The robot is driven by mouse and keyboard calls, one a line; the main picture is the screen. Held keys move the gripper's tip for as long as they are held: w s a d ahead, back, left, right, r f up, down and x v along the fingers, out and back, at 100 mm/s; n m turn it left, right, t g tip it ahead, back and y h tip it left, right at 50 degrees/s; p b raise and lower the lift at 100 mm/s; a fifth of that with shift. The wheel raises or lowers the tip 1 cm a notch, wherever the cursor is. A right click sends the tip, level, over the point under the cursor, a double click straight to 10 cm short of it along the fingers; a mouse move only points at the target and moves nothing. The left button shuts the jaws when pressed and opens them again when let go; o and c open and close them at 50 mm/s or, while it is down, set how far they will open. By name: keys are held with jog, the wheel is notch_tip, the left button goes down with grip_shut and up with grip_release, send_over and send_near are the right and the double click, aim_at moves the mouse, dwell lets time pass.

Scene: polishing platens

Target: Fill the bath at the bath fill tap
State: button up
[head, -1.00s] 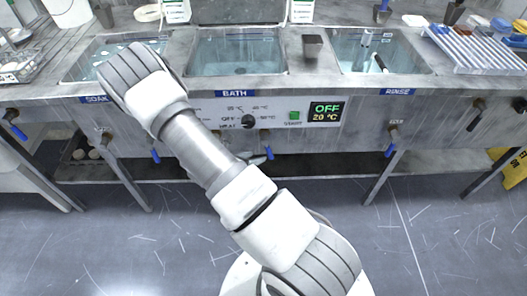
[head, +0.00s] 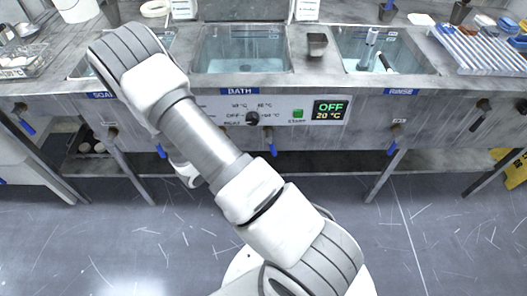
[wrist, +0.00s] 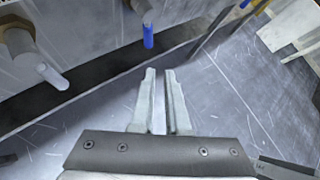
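The bath basin (head: 242,68) is set in the bench behind the BATH label (head: 239,91); its inside looks pale blue, and I cannot tell its water level. A tap with a blue lever (head: 271,142) hangs below the bath panel; the lever points down. Another blue lever (head: 161,151) hangs further left, partly beside my arm. Small tap labels are unreadable. My gripper (wrist: 160,72) is open with a narrow gap, empty, pointing toward the bench underside. In the wrist view a blue lever (wrist: 148,37) lies beyond the fingertips, apart from them. In the head view my arm hides the fingers.
The panel display (head: 331,111) reads OFF, 20 °C, beside a green start button (head: 298,113). The rinse basin (head: 380,65) is at right. Bench legs (head: 381,176) stand below the front edge. Another tap (wrist: 22,48) is at left in the wrist view.

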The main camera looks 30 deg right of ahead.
jog(key=s+d+f+m+g+y, duration=0.1)
jog(key=s, duration=0.1)
jog(key=s+d+f+m+g+y, duration=0.1)
jog(key=s+m, duration=0.1)
jog(key=s+d+f+m+g, duration=0.1)
jog(key=m, duration=0.1)
jog(key=shift+s+f+g+y, duration=0.3)
jog(key=shift+s+f+y, duration=0.05)
jog(key=shift+s+y, duration=0.05)
grip_shut()
jog(key=m+t+y+p, duration=0.1)
jog(key=m+t+y, duration=0.75)
jog(key=m, duration=1.65)
send_near(272, 147)
jog(key=s+d, duration=0.5)
jog(key=w+a+f+b, duration=0.3)
jog(key=w+f+b, duration=0.2)
jog(key=w+f, duration=0.3)
jog(key=shift+w, duration=0.2)
jog(key=shift+f, duration=0.1)
